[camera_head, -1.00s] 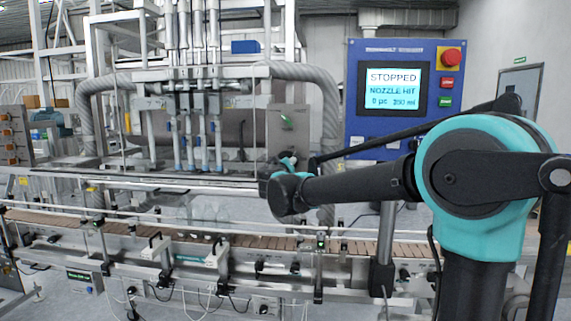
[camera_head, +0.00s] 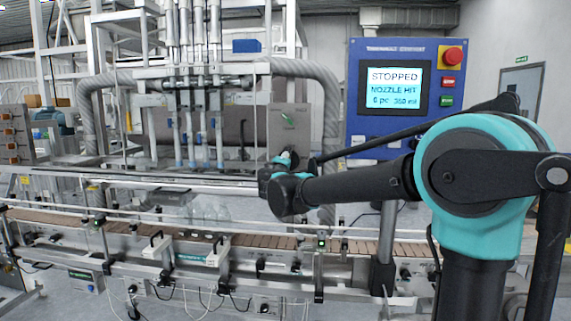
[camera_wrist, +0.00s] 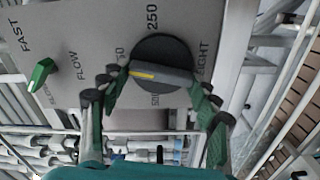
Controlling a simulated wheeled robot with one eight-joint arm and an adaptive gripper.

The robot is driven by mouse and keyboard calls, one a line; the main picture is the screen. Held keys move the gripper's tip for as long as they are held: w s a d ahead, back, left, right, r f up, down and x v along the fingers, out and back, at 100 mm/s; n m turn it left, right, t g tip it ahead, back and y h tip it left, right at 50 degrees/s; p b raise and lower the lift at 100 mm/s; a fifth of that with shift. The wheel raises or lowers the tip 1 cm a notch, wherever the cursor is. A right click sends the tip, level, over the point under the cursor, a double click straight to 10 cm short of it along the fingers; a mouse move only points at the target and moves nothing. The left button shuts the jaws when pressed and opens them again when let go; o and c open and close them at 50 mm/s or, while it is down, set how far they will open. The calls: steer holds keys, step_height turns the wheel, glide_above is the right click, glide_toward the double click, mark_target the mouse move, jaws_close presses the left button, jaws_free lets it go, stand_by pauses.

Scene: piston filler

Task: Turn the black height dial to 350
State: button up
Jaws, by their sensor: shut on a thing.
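The black height dial (camera_wrist: 160,62) is on a grey panel (camera_wrist: 100,35) in the wrist view. Its yellow mark points left in that picture, towards a label partly covered by a finger, of which "50" shows. "250" is printed above the dial and "500" is partly visible below. My gripper (camera_wrist: 158,88) is shut on the dial, with green-backed fingers at its left and right sides. In the head view, my gripper (camera_head: 283,160) is at the lower part of the grey panel (camera_head: 302,122) and hides the dial.
A green flow knob (camera_wrist: 40,75) is beside the dial. The blue control box (camera_head: 352,130) has a screen (camera_head: 394,88) reading "STOPPED, NOZZLE HIT". Filling nozzles (camera_head: 205,150) hang left of the panel, above the conveyor (camera_head: 240,238) and its rails. Clear bottles (camera_head: 205,210) stand on it.

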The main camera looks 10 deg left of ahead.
steer(key=shift+n, duration=0.3)
stand_by(0.4)
steer(key=o, duration=1.2)
steer(key=shift+c, duration=0.2)
steer(key=shift+s, duration=0.1)
steer(key=s, duration=1.2)
steer(key=shift+a, duration=0.25)
steer(key=shift+w, duration=0.1)
